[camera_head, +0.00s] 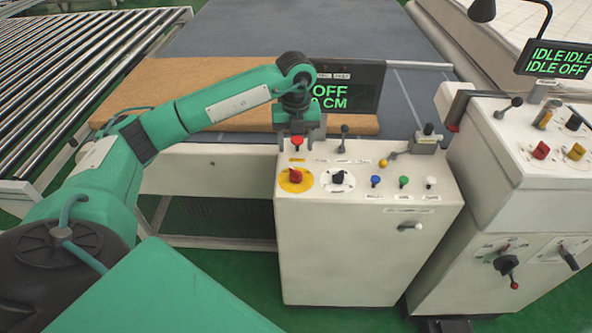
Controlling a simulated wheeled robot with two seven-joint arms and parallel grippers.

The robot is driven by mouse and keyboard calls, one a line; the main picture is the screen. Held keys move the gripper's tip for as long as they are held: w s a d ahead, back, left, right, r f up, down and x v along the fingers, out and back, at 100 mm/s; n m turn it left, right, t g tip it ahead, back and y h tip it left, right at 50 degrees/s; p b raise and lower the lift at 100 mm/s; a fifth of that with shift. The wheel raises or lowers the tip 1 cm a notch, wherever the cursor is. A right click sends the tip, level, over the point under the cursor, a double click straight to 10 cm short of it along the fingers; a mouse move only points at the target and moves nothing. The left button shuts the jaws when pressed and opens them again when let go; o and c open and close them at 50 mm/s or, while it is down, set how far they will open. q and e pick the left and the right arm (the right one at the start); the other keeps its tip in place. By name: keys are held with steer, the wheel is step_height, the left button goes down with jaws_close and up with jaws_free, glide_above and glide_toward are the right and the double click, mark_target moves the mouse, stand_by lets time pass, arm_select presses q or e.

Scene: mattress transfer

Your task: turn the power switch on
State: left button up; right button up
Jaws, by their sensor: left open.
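A white control cabinet (350,245) stands in front of me with several controls on its sloped top. A red knob on a yellow round plate (295,178) sits at the front left of the top. A black knob on a white round plate (338,179) is just to its right. A red button (297,141) is behind them. The labels are too small to read, so I cannot tell which is the power switch. My left gripper (299,136) is open and points down over the red button at the panel's back left edge; I cannot tell whether it touches. My right gripper is not in view.
Blue, green and white buttons, a yellow-knobbed lever and a black-topped lever share the panel. A display (345,88) behind it reads OFF. A brown mattress (190,88) lies behind. A second cabinet (515,180) stands right, a roller conveyor (75,65) left.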

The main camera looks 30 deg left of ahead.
mark_target(296, 171)
arm_select(q)
step_height(296, 171, down, 10)
steer(key=shift+r+p, duration=0.1)
steer(key=shift+p, duration=1.15)
steer(key=shift+f, duration=0.7)
